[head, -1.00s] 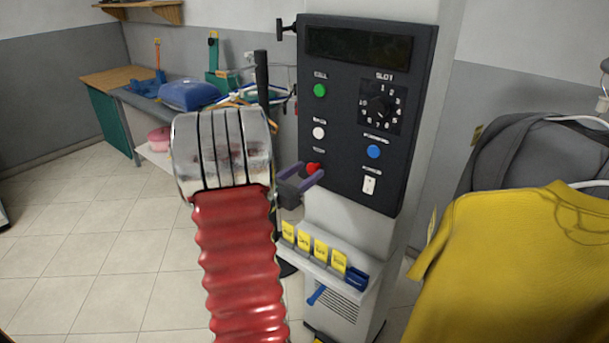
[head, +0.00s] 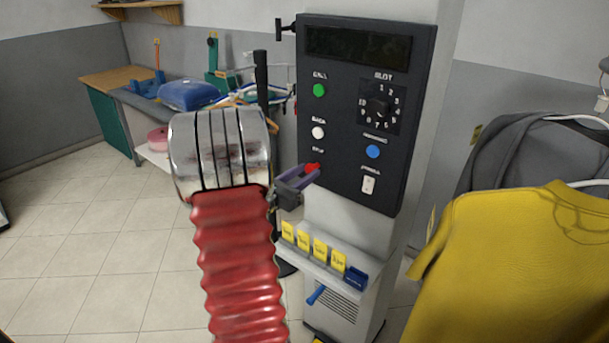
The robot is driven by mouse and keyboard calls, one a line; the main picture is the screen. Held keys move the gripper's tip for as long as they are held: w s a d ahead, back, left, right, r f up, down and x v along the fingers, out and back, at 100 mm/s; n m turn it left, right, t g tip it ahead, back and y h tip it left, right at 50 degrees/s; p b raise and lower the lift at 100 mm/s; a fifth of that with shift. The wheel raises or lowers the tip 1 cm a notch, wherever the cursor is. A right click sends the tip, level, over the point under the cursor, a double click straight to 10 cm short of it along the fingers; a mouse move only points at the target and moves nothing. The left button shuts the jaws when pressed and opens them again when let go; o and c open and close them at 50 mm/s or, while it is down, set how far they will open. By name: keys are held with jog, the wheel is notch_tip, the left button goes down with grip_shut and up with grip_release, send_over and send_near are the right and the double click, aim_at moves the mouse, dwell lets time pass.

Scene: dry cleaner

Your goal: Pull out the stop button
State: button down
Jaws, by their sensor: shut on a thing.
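The red stop button (head: 313,167) is at the lower left of the dark control panel (head: 340,190), under the white button and its small label. My gripper (head: 308,174) is at the panel's lower left edge. Its purple fingers are closed around the red button, which shows between and just above the fingertips. My red ribbed arm with its metal cuff comes up from the bottom of the view. The base of the button is partly hidden by the fingers.
The panel also carries a green button (head: 319,90), a white button (head: 318,132), a blue button (head: 372,151), a dial (head: 380,107) and a white rocker switch (head: 368,184). A shelf with yellow tags (head: 320,249) is below. A yellow shirt (head: 520,265) hangs at the right.

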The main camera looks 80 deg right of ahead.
jog(key=shift+w+a, duration=0.5)
jog(key=shift+w, duration=0.1)
jog(key=c, duration=1.6)
grip_release()
jog(key=o, duration=0.3)
jog(key=shift+s, duration=0.1)
jog(key=shift+a, duration=0.1)
jog(key=v, duration=1.3)
jog(key=shift+a, duration=0.4)
jog(key=shift+f, duration=0.1)
